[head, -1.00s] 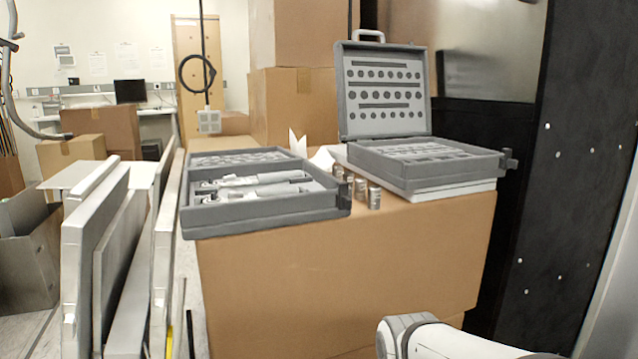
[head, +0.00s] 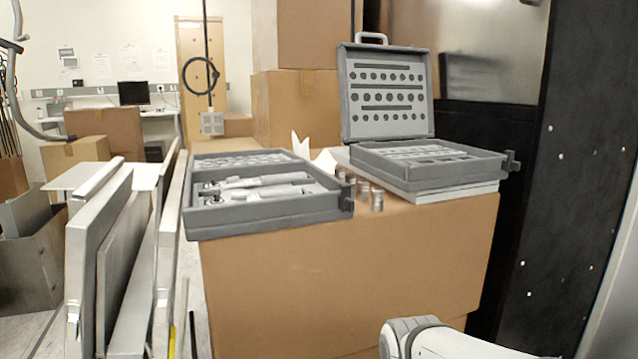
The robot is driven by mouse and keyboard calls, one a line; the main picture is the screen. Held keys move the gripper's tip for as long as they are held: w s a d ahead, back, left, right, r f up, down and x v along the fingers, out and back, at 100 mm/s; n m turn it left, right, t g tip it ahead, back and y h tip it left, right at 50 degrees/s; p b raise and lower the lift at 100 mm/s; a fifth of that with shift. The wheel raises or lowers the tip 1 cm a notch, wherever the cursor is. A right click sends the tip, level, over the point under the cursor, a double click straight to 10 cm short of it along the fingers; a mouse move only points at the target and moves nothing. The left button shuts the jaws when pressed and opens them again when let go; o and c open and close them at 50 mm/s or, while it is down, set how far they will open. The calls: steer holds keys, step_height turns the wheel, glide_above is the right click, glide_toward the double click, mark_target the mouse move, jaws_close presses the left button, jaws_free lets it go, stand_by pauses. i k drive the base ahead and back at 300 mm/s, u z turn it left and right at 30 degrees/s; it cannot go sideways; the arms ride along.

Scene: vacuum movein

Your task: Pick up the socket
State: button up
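Several small metallic sockets stand in a row on top of a cardboard box (head: 340,270), between two grey tool cases. The nearest socket (head: 377,201) is near the box's front edge; another socket (head: 363,189) is just behind it, and the others recede to the left. Which one is meant cannot be told. A white link of my arm shows at the bottom right, in front of the box. My gripper is not in view.
An open grey case (head: 265,207) with tools lies left of the sockets. A second grey case (head: 425,166) with its lid raised stands right of them on a white slab. Leaning panels (head: 95,250) stand left of the box; a black cabinet (head: 570,180) stands right.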

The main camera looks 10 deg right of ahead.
mark_target(351, 178)
steer(key=u, duration=1.4)
steer(key=k, duration=1.1)
steer(key=z, duration=0.85)
steer(key=i, duration=1)
steer(key=z, duration=0.05)
